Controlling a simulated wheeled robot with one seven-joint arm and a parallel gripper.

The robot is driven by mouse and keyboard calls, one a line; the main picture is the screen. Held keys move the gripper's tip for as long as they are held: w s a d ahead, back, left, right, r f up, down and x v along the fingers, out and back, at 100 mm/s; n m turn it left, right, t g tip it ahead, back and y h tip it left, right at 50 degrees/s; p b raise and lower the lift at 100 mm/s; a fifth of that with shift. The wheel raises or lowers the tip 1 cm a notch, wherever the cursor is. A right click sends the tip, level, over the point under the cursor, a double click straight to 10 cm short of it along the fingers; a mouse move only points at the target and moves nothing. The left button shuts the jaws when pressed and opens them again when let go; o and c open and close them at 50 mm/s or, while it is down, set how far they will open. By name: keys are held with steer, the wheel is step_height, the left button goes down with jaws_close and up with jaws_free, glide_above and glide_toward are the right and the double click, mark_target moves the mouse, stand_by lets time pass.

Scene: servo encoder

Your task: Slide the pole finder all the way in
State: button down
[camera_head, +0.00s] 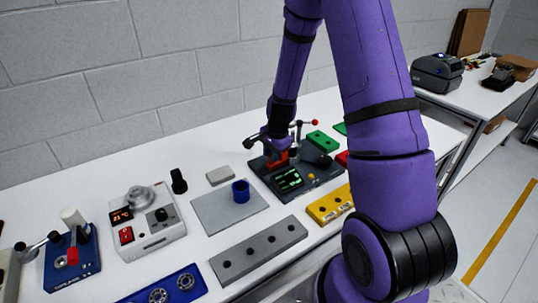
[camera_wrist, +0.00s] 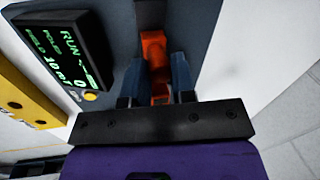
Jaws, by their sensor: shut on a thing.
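An orange-red part, which looks like the pole finder (camera_wrist: 155,52), sits between my gripper's two blue-grey fingers in the wrist view. In the head view the pole finder (camera_head: 279,160) shows at the dark grey station (camera_head: 310,187), under my gripper (camera_head: 275,152). My gripper (camera_wrist: 156,88) is shut on it. A dark slot or channel lies beyond the part in the wrist view. How far in the part sits cannot be told.
A yellow block (camera_head: 330,205) and a long grey block (camera_head: 258,250) lie in front of the station. A grey plate with a blue cup (camera_head: 241,191) is to its left. Green blocks lie to the right.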

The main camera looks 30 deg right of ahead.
steer(key=shift+d, duration=0.15)
steer(key=c, duration=0.9)
jaws_free()
steer(key=shift+d, duration=0.1)
steer(key=shift+c, duration=0.2)
step_height(320, 180, up, 11)
steer(key=s, duration=0.2)
steer(key=shift+d+f, duration=0.15)
steer(key=shift+f, duration=0.05)
